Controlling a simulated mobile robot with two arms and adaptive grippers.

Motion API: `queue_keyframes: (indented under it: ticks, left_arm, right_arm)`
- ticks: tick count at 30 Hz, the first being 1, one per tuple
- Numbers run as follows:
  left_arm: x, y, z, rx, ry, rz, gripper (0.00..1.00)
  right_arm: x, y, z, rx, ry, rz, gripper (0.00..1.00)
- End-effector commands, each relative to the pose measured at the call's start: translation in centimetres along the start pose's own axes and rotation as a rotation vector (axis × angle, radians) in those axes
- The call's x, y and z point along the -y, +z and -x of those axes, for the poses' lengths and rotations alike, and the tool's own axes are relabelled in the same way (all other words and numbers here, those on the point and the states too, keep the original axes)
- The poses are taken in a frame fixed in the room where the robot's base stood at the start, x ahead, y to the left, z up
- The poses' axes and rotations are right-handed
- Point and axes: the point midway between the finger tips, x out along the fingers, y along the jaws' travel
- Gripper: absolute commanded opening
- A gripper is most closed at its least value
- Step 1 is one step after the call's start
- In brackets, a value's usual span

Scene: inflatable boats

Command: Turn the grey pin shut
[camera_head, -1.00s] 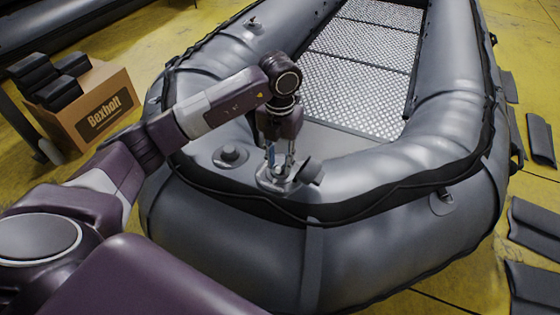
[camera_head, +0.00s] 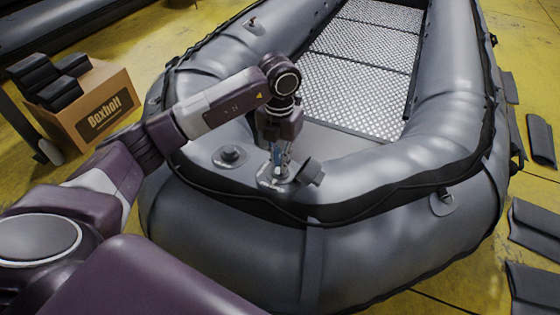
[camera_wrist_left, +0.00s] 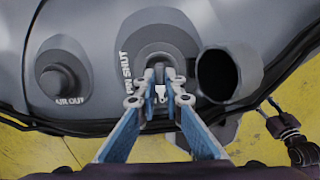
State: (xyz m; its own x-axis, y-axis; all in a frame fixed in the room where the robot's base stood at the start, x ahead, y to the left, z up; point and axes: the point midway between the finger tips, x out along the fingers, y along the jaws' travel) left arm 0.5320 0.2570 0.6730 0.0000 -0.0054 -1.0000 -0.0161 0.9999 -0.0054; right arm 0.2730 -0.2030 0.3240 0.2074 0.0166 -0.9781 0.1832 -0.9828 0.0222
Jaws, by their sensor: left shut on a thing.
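The grey pin (camera_wrist_left: 161,94) sits in a round grey valve base (camera_wrist_left: 128,66) on the boat's tube, with lettering beside it that reads partly as "SHUT". My left gripper (camera_wrist_left: 160,88) points down onto the valve, and its fingers are shut on the pin, which they mostly hide. In the head view the left gripper (camera_head: 277,172) stands over the valve on the front end of the grey inflatable boat (camera_head: 420,170). An open dark cap (camera_wrist_left: 217,75) lies to the right of the pin.
A second round valve (camera_head: 231,155), lettered "AIR OUT" in the wrist view, is left of the gripper. A cardboard box (camera_head: 105,115) with dark blocks stands at left. Dark flat pieces (camera_head: 535,230) lie on the yellow floor at right.

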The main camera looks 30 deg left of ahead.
Motion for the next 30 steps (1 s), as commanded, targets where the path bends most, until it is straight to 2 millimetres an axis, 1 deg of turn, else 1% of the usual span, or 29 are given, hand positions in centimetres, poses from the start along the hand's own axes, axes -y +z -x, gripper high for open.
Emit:
queue_keyframes:
  ticks: [5, 11, 15, 30]
  left_arm:
    - [-0.2, 0.1, 0.0, 0.001, -0.01, -0.096, 0.0]
    - [-0.3, 0.1, 0.0, 0.001, -0.028, -0.266, 0.0]
    - [-0.4, 0.1, 0.0, 0.001, -0.043, -0.398, 0.0]
    - [-0.6, 0.3, 0.0, 0.002, -0.097, -0.871, 0.0]
  right_arm:
    - [0.0, -0.4, 0.3, -0.004, 0.0, 0.0, 0.4]
    - [0.0, -1.4, 1.3, -0.017, 0.0, -0.001, 0.4]
    - [-0.3, -1.4, 2.5, -0.015, 0.004, -0.002, 0.4]
    - [-0.4, -3.3, 5.7, -0.039, 0.006, -0.006, 0.4]
